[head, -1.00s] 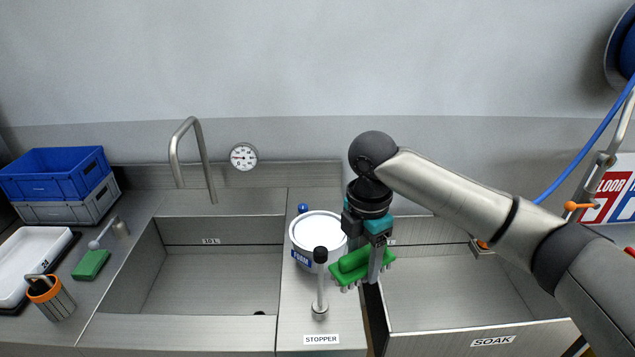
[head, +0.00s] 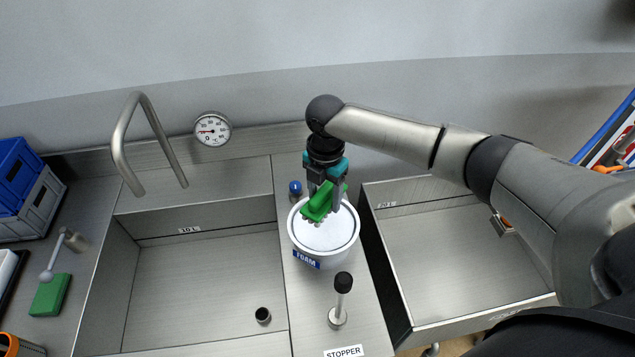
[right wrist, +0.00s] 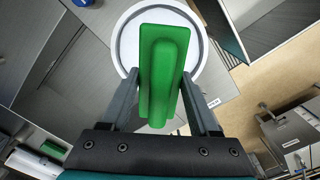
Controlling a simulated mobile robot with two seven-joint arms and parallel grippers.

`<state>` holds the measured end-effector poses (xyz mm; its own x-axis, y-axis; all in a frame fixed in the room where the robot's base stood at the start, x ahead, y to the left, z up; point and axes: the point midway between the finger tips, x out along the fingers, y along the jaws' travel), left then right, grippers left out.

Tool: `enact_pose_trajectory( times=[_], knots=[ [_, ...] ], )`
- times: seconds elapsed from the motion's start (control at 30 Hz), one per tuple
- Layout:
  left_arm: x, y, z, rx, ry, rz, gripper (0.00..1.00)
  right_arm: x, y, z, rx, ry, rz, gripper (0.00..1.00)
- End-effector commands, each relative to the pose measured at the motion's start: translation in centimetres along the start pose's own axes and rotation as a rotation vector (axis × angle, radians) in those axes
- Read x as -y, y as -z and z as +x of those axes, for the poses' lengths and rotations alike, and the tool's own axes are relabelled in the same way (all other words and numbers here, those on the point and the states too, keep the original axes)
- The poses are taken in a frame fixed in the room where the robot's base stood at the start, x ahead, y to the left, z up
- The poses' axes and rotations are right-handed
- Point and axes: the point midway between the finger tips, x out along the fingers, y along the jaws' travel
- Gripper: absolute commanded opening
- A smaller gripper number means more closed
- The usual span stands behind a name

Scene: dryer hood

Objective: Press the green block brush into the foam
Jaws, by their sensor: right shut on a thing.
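The green block brush (head: 317,204) is held by my right gripper (head: 329,192), whose fingers are shut on it. The brush hangs bristles down over the white foam in the round tub (head: 321,259), which is labelled FOAM. Whether the bristles touch the foam I cannot tell. In the right wrist view, the brush (right wrist: 162,70) lies between the two fingers, with the tub's rim (right wrist: 203,60) around and below it. My left gripper is not in view.
A stopper post (head: 341,295) stands in front of the tub, and a blue-capped bottle (head: 295,190) stands behind it. The left sink basin (head: 205,285) and right soak basin (head: 460,250) flank the strip. A green pad (head: 50,296) lies at far left.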

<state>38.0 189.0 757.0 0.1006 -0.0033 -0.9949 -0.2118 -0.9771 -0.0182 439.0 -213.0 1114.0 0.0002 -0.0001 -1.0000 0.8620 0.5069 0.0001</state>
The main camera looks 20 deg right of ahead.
Motion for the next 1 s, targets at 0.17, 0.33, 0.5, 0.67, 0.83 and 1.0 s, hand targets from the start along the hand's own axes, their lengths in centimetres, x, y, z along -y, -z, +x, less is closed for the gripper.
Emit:
enact_pose_trajectory(
  times=[0.17, 0.33, 0.5, 0.67, 0.83, 1.0],
  knots=[
    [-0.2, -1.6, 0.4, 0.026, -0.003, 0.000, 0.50, 0.0, 0.0, 0.9, 0.002, -0.001, -0.001, 0.17],
    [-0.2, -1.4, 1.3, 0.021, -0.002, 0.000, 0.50, 0.0, 0.0, 2.4, 0.002, 0.000, -0.001, 0.17],
    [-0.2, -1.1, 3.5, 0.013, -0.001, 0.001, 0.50, 0.0, 0.0, 4.3, 0.002, -0.001, -0.001, 0.17],
    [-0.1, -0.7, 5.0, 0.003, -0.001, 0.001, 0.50, 0.0, 0.0, 5.7, 0.002, -0.001, 0.000, 0.17],
    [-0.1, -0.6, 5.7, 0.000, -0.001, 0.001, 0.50, 0.0, 0.0, 6.2, 0.002, -0.001, 0.000, 0.17],
    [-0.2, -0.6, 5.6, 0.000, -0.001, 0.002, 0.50, 0.0, 0.0, 6.1, 0.002, -0.001, 0.000, 0.17]
  ],
)
